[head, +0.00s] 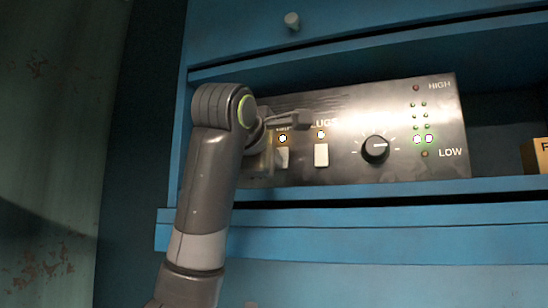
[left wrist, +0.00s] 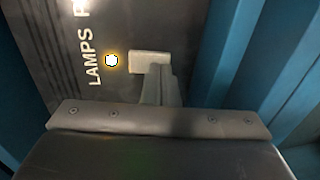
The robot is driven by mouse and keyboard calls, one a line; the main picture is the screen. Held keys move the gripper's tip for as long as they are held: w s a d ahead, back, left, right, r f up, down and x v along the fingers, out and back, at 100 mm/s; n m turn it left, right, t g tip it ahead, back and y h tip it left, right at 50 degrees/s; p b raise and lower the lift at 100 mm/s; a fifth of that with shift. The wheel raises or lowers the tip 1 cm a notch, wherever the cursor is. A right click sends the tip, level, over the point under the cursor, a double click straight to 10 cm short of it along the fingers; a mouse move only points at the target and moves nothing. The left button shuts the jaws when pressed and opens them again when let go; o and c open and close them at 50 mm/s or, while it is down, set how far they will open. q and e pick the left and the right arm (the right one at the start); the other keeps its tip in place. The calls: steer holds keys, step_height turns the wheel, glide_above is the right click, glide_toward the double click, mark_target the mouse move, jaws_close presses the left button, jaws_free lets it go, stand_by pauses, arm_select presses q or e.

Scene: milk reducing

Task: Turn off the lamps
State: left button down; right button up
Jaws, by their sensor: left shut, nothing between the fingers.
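A metal control panel (head: 345,174) stands in a blue shelf. In the left wrist view the word LAMPS (left wrist: 92,62) is printed beside a glowing indicator light (left wrist: 111,60) and a pale switch (left wrist: 140,62). In the head view that switch (head: 282,158) is at the panel's left, below its lit indicator (head: 282,138), close to my arm. My left gripper (left wrist: 159,78) is shut and empty, its fingertips at the switch's edge in the left wrist view. I cannot tell whether they touch it. My right gripper is not in view.
A second switch (head: 321,155), its label partly hidden, has a lit indicator above. A black dial (head: 375,149) and a column of small lights marked HIGH and LOW are further right. A yellowish box (head: 537,156) stands at the right edge. The shelf lip (head: 400,188) runs below the panel.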

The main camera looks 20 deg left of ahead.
arm_select(q)
steer(key=shift+w+f+b, duration=0.1)
steer(key=shift+f+b, duration=0.2)
steer(key=shift+b, duration=0.35)
steer(key=shift+t+b, duration=0.35)
steer(key=shift+t, duration=0.05)
steer(key=shift+r, duration=0.1)
steer(key=shift+w, duration=0.1)
steer(key=shift+r, duration=0.1)
